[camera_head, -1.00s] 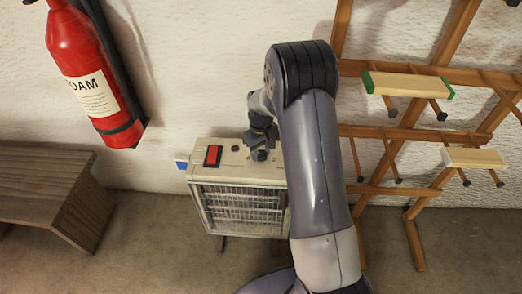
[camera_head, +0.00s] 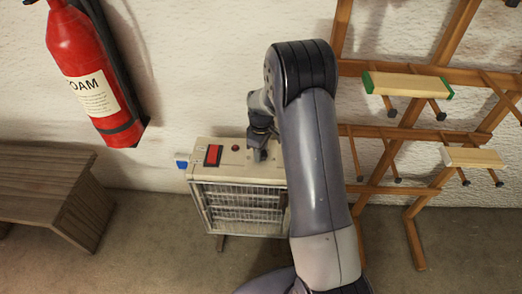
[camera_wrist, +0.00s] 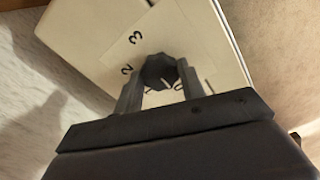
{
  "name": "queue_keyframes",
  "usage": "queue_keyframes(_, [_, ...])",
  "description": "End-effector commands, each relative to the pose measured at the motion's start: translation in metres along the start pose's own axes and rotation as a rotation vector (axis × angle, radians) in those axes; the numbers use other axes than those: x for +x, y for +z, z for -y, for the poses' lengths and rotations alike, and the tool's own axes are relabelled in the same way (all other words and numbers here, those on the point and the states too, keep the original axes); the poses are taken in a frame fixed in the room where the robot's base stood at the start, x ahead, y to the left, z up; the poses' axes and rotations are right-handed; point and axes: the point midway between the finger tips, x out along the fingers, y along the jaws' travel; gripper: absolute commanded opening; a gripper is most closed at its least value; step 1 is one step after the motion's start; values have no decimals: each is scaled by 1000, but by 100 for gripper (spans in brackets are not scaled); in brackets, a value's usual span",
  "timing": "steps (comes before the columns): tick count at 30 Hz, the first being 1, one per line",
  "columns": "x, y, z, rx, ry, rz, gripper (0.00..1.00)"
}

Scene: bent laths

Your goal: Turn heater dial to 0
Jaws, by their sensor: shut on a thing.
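The heater (camera_head: 238,208) is a cream box with a wire grille, standing by the wall. Its top panel also shows in the wrist view (camera_wrist: 203,38), with the numbers 3 and 2 clear and further marks partly covered. The dark, faceted dial (camera_wrist: 160,70) sits on this panel. My gripper (camera_head: 261,155) reaches down onto the right part of the heater top. In the wrist view its two fingers (camera_wrist: 161,84) are shut on the dial, one on each side. I cannot tell which number the dial points to. The dial is hidden in the head view.
A red switch (camera_head: 213,155) and a small round red part (camera_head: 235,148) are on the heater top. A blue piece (camera_head: 181,160) is at its left. A wooden bench (camera_head: 50,190), a fire extinguisher (camera_head: 90,75) and a wooden rack (camera_head: 410,140) stand around.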

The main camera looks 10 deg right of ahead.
Motion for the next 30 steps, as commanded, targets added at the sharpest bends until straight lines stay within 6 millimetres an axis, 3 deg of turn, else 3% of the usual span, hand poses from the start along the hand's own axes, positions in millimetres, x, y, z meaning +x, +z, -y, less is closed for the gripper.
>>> queue_keyframes(9, [-1,0,-1,-4,2,-1,15])
queue_keyframes(10, [-1,0,-1,-4,2,-1,40])
queue_keyframes(17, [0,0,0,-2,1,0,59])
queue_keyframes(25, [-2,0,0,-1,1,0,59])
queue_keyframes(30, [-24,-1,-1,-1,4,-2,59])
